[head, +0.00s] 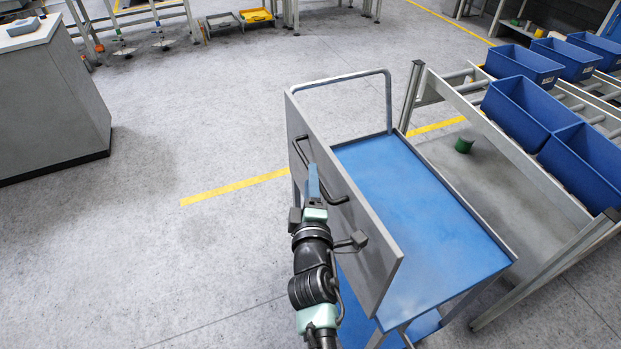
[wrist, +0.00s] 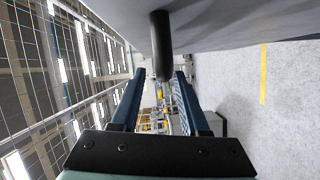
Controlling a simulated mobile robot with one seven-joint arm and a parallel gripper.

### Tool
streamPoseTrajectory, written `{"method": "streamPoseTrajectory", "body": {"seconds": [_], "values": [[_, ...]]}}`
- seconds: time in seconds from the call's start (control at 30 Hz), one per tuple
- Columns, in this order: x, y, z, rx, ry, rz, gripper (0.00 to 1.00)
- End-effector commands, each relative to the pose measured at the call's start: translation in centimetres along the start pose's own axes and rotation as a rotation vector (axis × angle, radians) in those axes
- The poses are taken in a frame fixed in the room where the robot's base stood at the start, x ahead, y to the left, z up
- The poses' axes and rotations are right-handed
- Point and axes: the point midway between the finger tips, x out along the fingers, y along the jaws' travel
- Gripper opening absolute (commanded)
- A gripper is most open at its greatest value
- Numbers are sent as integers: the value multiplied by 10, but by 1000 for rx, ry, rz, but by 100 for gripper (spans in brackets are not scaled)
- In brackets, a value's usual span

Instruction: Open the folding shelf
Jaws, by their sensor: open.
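The folding shelf is a grey panel (head: 362,225) standing roughly upright along the left side of a cart with a blue top (head: 420,195). A black bar handle (head: 303,152) is fixed on its outer face. My gripper (head: 313,180) is at the handle, in front of the panel. In the wrist view my gripper (wrist: 160,80) is open, with a blue finger on each side. The black handle (wrist: 161,45) comes down from the grey panel (wrist: 230,20) and reaches between the fingertips. I cannot tell whether a finger touches it.
A roller rack (head: 510,140) with several blue bins (head: 525,110) stands right of the cart. A grey cabinet (head: 50,100) stands at the far left. The floor (head: 190,240) left of the panel is clear, with a yellow line (head: 235,186).

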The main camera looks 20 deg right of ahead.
Motion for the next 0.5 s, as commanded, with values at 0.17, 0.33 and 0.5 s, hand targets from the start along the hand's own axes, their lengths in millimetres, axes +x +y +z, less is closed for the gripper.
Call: {"method": "streamPoseTrajectory", "body": {"seconds": [0.17, 0.33, 0.5], "values": [[19, -1, 0, -2, 2, 1, 45], [26, 0, 0, 0, 1, 0, 45], [26, 0, 0, 0, 0, 0, 45]]}}
